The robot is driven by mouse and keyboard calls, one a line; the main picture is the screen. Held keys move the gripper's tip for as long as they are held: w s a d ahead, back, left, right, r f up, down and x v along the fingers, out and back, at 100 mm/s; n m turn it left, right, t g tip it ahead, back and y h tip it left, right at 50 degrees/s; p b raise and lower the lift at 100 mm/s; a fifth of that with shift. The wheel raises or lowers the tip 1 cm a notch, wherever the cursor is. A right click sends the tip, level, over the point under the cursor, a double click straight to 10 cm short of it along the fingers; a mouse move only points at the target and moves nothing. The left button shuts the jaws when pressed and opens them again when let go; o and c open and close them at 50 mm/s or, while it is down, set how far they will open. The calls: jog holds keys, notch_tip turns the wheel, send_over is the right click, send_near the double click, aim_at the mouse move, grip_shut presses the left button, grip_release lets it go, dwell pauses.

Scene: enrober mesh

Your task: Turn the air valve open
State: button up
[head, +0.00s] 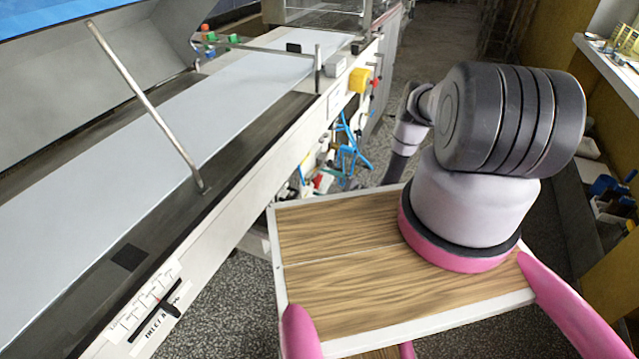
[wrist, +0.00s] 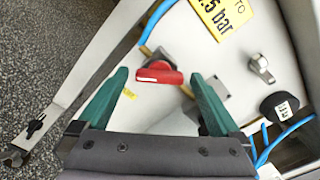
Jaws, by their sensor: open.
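The air valve's red handle (wrist: 160,75) shows in the wrist view on a pale panel, with its bar lying nearly crosswise in the picture. My gripper (wrist: 158,84) is open. Its two green fingers stand apart, one to the left and one to the right of the red handle. I see a gap between each finger and the handle; how far the handle lies beyond the fingertips I cannot tell. In the head view my gripper is hidden, and I cannot make out the valve for sure among the fittings beside the machine.
A yellow pressure label (wrist: 224,14), a metal lever (wrist: 262,68) and a black knob (wrist: 280,107) are around the valve. Blue hoses (wrist: 152,22) run close by. A metal beam (wrist: 98,58) crosses at left. The conveyor machine (head: 235,170) fills the head view's left.

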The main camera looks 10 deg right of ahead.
jog(key=shift+x, duration=0.9)
jog(key=c, duration=1.3)
jog(key=shift+m, duration=0.3)
jog(key=m, duration=0.3)
jog(key=shift+d, duration=0.1)
jog(key=shift+m, duration=2.3)
